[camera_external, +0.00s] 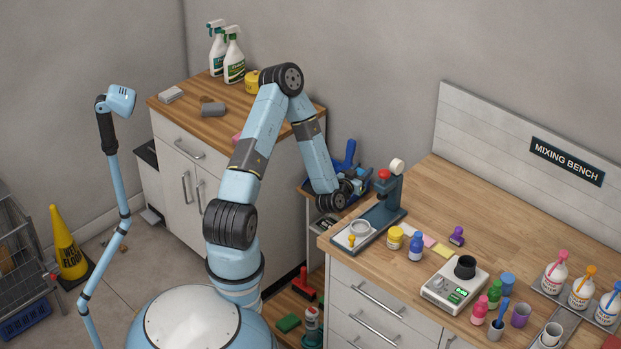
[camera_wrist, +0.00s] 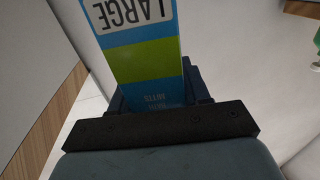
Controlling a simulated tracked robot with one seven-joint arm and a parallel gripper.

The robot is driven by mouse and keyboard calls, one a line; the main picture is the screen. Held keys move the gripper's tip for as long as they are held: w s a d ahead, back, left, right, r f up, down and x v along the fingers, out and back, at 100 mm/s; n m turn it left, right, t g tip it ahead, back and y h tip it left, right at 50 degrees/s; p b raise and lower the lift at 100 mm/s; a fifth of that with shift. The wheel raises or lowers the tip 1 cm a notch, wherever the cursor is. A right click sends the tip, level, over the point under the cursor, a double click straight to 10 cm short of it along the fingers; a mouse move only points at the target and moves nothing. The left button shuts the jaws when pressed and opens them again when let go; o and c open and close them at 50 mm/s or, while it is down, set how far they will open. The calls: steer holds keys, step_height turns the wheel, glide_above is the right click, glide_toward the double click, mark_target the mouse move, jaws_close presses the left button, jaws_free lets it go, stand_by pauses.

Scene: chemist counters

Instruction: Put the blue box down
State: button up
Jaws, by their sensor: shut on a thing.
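The blue box (camera_wrist: 145,72) has a lime green band and a white label reading "LARGE" upside down in the wrist view. My gripper (camera_wrist: 155,100) is shut on it, and the box reaches from the dark jaws up past the top of the picture. In the external view my gripper (camera_external: 358,182) is low in the gap between the two counters, just left of the stand on the mixing bench. The box is too small and covered there to make out clearly. I cannot tell whether it touches anything below.
The mixing bench (camera_external: 455,205) at right holds a dark stand (camera_external: 383,210), a scale (camera_external: 455,285), and several bottles and pots. The wooden-topped cabinet (camera_external: 180,105) behind bears spray bottles (camera_external: 233,60). A blue item (camera_external: 345,155) stands behind my gripper. A low shelf sits between the counters.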

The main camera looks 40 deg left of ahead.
steer(key=d+r+n+g+y, duration=0.2)
steer(key=d+r+n+y, duration=0.15)
steer(key=r, duration=1.25)
steer(key=d+r+n+g+y, duration=0.2)
steer(key=r+y, duration=0.3)
steer(key=r, duration=1)
steer(key=s+d+r+t+h, duration=0.1)
steer(key=s+d+r, duration=0.1)
steer(key=d+r, duration=0.6)
steer(key=s+d+f+m+t+h, duration=0.1)
steer(key=d+f+m+h, duration=0.15)
steer(key=d, duration=0.65)
steer(key=s+d+f+m+t+h, duration=0.1)
steer(key=d+f+m+h, duration=0.2)
steer(key=d, duration=0.6)
steer(key=s+d+f+m+t+h, duration=0.1)
steer(key=d+f+m+h, duration=0.3)
steer(key=d, duration=0.6)
steer(key=w+d+f+n, duration=0.2)
steer(key=w+d+f, duration=0.4)
steer(key=w+f, duration=0.6)
steer(key=shift+d+f+h, duration=0.15)
steer(key=shift+h, duration=0.25)
